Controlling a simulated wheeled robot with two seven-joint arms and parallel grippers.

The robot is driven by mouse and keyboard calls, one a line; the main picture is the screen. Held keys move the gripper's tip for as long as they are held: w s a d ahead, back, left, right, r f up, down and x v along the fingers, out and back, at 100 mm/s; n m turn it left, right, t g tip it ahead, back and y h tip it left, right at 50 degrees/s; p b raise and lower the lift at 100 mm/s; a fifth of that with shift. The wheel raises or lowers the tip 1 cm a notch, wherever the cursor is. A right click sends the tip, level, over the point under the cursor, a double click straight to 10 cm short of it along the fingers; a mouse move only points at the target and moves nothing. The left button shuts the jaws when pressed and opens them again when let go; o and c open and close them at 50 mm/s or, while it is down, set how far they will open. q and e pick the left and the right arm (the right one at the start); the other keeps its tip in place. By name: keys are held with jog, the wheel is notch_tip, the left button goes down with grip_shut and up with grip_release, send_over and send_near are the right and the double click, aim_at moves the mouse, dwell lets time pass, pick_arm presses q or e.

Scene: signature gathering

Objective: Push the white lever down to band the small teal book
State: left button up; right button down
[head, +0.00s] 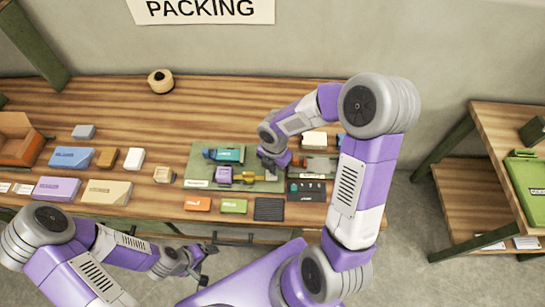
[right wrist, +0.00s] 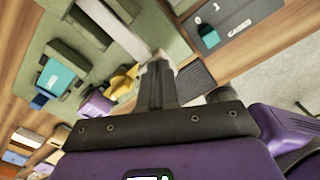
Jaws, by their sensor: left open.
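The small teal book (head: 229,154) lies on the green board (head: 203,165) in the middle of the table; it also shows at the left of the right wrist view (right wrist: 55,78). A purple block (head: 225,175) and a yellow piece (head: 246,178) sit just in front of it. My right gripper (head: 274,164) is low over the board, right of the book. In the right wrist view its dark fingers (right wrist: 156,84) are together, with a pale piece, possibly the white lever, partly hidden behind their tips; contact is unclear. My left gripper (head: 190,263) is open and empty, off the table's front edge.
A dark panel with a teal switch (right wrist: 208,38) stands right of the board. Orange (head: 197,204) and green (head: 233,206) blocks and a dark ribbed pad (head: 269,209) lie in front. Several books and boxes fill the left; the table's back is mostly clear.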

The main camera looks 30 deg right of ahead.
jog(key=shift+f+b, duration=0.9)
jog(key=shift+f, duration=0.35)
dwell(0.4)
notch_tip(320, 180, up, 9)
jog(key=p, duration=0.8)
jog(key=shift+r+p, duration=0.1)
jog(key=shift+p, duration=0.25)
